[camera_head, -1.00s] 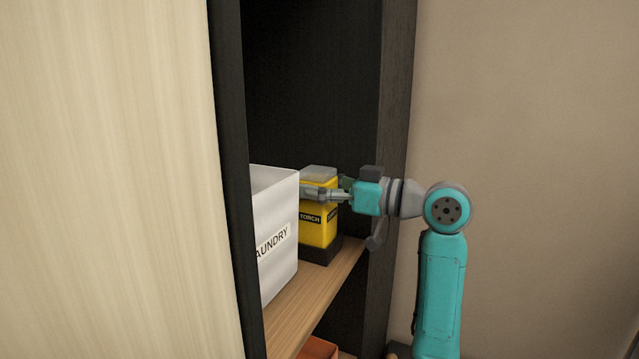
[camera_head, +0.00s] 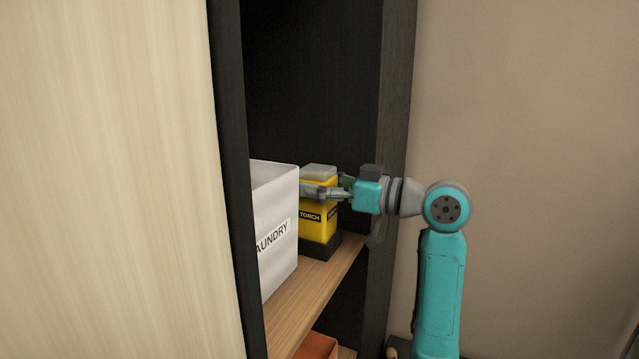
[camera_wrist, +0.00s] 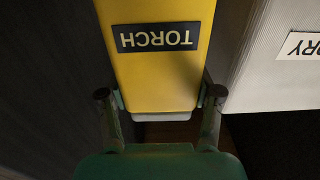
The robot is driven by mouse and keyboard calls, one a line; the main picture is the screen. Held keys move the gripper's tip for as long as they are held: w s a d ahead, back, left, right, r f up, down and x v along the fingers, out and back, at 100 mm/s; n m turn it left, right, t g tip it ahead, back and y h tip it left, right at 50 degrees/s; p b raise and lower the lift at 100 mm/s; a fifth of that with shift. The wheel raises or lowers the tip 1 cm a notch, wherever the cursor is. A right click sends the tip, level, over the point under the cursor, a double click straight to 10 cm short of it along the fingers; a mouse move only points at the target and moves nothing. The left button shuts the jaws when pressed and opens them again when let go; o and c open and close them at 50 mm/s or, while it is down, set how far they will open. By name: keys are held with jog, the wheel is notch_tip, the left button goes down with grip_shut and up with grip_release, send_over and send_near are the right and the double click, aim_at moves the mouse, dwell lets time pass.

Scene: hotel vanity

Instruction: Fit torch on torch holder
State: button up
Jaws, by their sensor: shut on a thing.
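The yellow torch (camera_head: 318,222) with a grey top and a dark TORCH label stands upright on the wooden shelf side of the cabinet. Its lower end meets a dark block (camera_head: 324,246), which looks like the torch holder; whether it is fully seated in it I cannot tell. My gripper (camera_head: 322,192) is shut on the upper part of the torch, one finger on each side. In the wrist view the torch (camera_wrist: 158,75) fills the middle, between the fingertips of my gripper (camera_wrist: 160,97). The holder is not clearly visible in the wrist view.
A white laundry box (camera_head: 277,230) stands close to the left of the torch; it also shows in the wrist view (camera_wrist: 275,80). The wooden shelf (camera_head: 310,290) has bare room in front. An orange box (camera_head: 318,346) is below. Dark cabinet walls (camera_head: 392,130) flank the opening.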

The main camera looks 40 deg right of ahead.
jog(key=shift+f, duration=0.5)
dwell(0.3)
jog(key=o, duration=1.4)
jog(key=v, duration=1.2)
